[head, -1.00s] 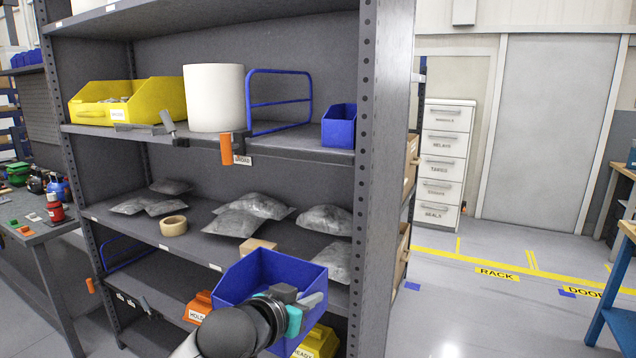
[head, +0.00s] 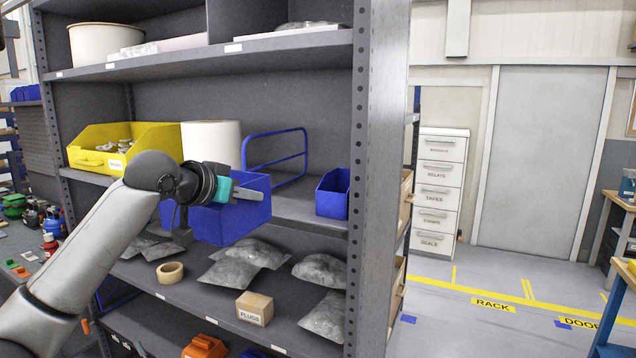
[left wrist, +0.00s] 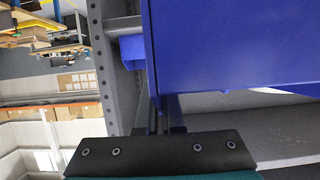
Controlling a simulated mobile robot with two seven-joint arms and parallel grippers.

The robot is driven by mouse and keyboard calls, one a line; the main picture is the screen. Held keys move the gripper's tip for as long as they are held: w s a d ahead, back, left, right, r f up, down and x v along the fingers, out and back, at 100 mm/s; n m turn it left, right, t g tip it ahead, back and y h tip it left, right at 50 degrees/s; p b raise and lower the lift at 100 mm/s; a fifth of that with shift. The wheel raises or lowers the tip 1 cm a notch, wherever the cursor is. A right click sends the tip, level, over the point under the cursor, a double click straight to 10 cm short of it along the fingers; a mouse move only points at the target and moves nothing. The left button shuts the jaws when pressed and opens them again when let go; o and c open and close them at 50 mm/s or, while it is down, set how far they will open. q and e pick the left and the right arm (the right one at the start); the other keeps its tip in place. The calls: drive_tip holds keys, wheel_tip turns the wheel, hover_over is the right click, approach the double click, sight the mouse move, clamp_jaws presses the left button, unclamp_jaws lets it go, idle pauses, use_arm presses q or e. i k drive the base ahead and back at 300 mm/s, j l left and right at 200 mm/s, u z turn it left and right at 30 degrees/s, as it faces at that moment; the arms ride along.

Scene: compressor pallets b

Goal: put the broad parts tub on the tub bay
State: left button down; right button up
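The broad parts tub (head: 226,222) is a blue open bin, held up in front of the shelf rack at the height of the middle shelf's edge. My left gripper (head: 250,193) is shut on its near wall. In the left wrist view, the tub (left wrist: 235,45) fills the upper right, and my left gripper's fingers (left wrist: 160,118) meet its edge. I cannot tell surely which spot is the tub bay; no readable label names it. A blue wire frame (head: 277,135) stands on the middle shelf behind the tub. My right gripper is not in view.
On the middle shelf (head: 300,208) are a yellow bin (head: 95,160), a white roll (head: 212,143) and a small blue bin (head: 333,195). Shelf room shows between frame and small bin. Below lie grey bags (head: 228,273), a tape roll (head: 170,272) and a PLUGS box (head: 254,308).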

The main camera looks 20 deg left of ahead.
sight(293, 201)
drive_tip(key=i, duration=1.1)
